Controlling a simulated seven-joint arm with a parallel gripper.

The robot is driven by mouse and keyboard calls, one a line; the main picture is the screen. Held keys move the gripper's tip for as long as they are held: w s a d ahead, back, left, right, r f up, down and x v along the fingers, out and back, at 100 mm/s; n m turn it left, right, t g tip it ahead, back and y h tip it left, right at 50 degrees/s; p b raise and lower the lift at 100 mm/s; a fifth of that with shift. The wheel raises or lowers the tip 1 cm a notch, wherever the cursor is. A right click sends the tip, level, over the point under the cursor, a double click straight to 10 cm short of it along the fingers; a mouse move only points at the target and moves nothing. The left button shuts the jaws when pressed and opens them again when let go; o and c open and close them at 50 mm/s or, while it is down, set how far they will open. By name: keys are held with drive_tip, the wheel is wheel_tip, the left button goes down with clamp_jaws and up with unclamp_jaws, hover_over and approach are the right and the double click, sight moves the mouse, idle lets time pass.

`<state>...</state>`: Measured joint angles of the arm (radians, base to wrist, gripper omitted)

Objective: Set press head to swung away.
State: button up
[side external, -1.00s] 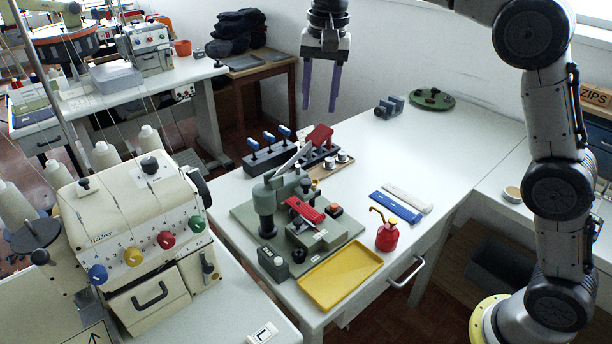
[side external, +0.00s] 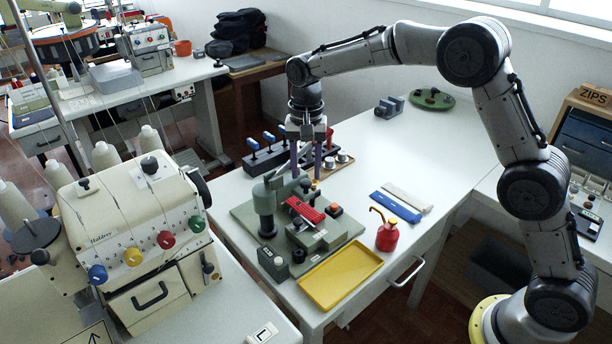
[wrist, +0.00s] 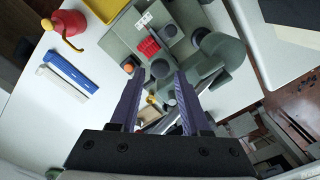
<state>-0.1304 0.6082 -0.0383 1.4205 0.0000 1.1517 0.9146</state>
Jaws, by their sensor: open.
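The grey-green press (side external: 266,205) stands on its flat base plate (side external: 243,222) on the white table. Its upper part carries a slanted pale lever, mostly hidden by my gripper in the side view. A red ribbed piece (side external: 305,209) lies on the front block of the press; it also shows in the wrist view (wrist: 149,46). My gripper (side external: 306,173) points down just behind and above the press, its purple fingers apart. In the wrist view my gripper (wrist: 158,78) is open, with press parts and a pale bar below and between the fingers. I cannot tell whether the fingers touch anything.
A yellow tray (side external: 341,276), a red oil can (side external: 387,236) and blue (side external: 396,207) and white strips (side external: 408,195) lie right of the press. A dark rack with blue handles (side external: 266,154) stands behind. A cream sewing machine (side external: 130,230) is at left. The table's back right is mostly clear.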

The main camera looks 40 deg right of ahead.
drive_tip(key=shift+f, duration=1.25)
clamp_jaws()
drive_tip(key=shift+r, duration=0.1)
idle(0.4)
